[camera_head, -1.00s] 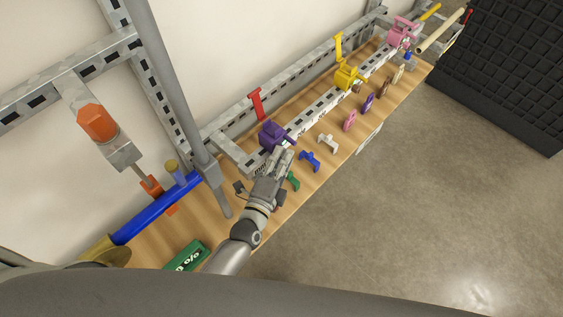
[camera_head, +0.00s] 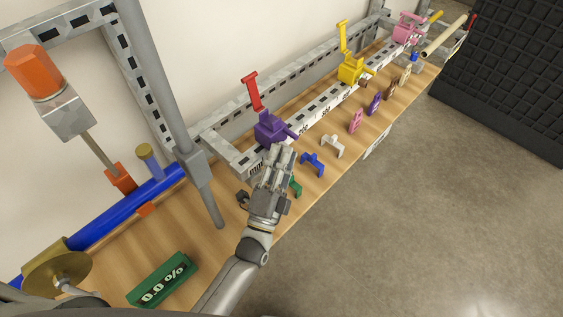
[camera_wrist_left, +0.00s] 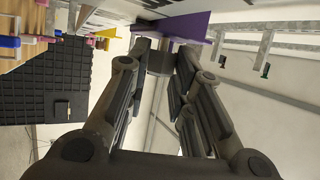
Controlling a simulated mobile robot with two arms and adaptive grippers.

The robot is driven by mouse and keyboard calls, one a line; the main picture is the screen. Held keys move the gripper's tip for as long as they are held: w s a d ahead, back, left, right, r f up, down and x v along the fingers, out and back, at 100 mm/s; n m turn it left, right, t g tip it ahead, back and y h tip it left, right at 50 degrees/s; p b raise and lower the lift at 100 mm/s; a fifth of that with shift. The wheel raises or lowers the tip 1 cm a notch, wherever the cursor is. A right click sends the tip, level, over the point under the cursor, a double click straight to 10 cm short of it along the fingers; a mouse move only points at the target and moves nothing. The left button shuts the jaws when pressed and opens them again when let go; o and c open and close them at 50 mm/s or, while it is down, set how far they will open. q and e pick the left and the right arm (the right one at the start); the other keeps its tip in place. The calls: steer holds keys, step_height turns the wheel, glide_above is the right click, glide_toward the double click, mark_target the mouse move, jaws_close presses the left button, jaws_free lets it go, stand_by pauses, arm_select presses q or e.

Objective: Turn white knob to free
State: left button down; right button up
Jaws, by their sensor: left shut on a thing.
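The white knob (camera_head: 332,145) stands on the wooden table, right of my left gripper and apart from it. My left gripper (camera_head: 281,152) is at the near side of the purple clamp (camera_head: 269,130) on the metal rail. In the left wrist view the fingers (camera_wrist_left: 168,58) are closed around a small grey piece (camera_wrist_left: 160,62) just against the purple clamp (camera_wrist_left: 182,25). The fingers partly hide this piece, and I cannot tell exactly what it is. My right gripper is not in view.
A blue knob (camera_head: 313,164) and a partly hidden green knob (camera_head: 295,187) stand close to my left gripper. Yellow (camera_head: 351,70) and pink (camera_head: 405,28) clamps sit farther along the rail. A green display (camera_head: 163,281) lies at the near left. A grey post (camera_head: 200,185) stands left.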

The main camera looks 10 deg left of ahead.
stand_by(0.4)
arm_select(q)
steer(key=c, duration=1.3)
jaws_free()
steer(key=v, duration=1.2)
